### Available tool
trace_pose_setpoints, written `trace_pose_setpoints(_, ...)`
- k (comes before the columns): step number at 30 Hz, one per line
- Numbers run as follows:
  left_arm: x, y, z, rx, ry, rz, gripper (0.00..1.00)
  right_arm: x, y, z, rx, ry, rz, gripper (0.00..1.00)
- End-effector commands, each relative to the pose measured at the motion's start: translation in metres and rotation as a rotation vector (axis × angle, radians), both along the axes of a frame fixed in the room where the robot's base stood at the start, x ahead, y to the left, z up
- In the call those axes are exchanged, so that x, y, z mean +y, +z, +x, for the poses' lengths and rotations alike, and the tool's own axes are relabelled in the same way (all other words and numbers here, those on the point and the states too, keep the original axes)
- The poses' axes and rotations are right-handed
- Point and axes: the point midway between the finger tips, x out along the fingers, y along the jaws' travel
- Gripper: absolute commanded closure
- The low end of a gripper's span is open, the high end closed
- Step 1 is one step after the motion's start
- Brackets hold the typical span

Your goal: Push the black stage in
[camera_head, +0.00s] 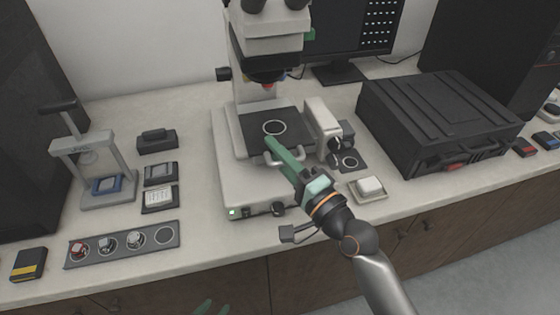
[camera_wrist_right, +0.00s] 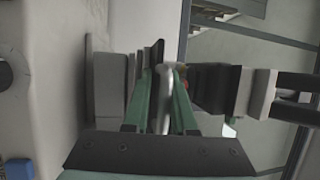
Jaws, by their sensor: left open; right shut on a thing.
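The microscope (camera_head: 265,45) stands at the middle of the bench. Its black stage (camera_head: 252,130), marked with a pale ring, sits under the objectives. A light handle (camera_head: 299,155) runs along the stage's front edge. My right gripper (camera_head: 271,147) reaches in from the front, its green fingers shut on the handle. In the right wrist view the pale handle bar (camera_wrist_right: 166,105) shows between the green fingers. Of my left gripper (camera_head: 206,308), only green fingertips show at the bottom edge, open and away from the microscope.
A black case (camera_head: 435,110) stands right of the microscope. A small white block in a dish (camera_head: 369,188) lies near the bench's front edge. To the left are a small press (camera_head: 95,160) and a grey strip (camera_head: 160,240) with sample mounts. A monitor (camera_head: 350,30) stands behind.

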Motion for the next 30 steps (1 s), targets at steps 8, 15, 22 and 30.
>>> trace_pose_setpoints(8,0.0001,-0.0002,0.0,0.0,0.0,0.0,0.55,0.0023,0.0107,0.0082,-0.02,-0.004,0.014,1.0)
trace_pose_setpoints(15,0.0,-0.0002,-0.0001,0.0,0.0,0.0,0.55,0.0023,0.0101,0.0083,-0.019,-0.004,0.013,0.62)
trace_pose_setpoints(22,0.0,-0.0004,-0.0001,0.0,0.0,0.0,0.55,0.0022,0.007,0.0082,-0.013,-0.003,0.009,0.55)
trace_pose_setpoints(30,0.0,-0.0006,-0.0001,0.0,0.0,0.0,0.55,0.0022,0.004,0.0079,-0.008,-0.003,0.005,0.55)
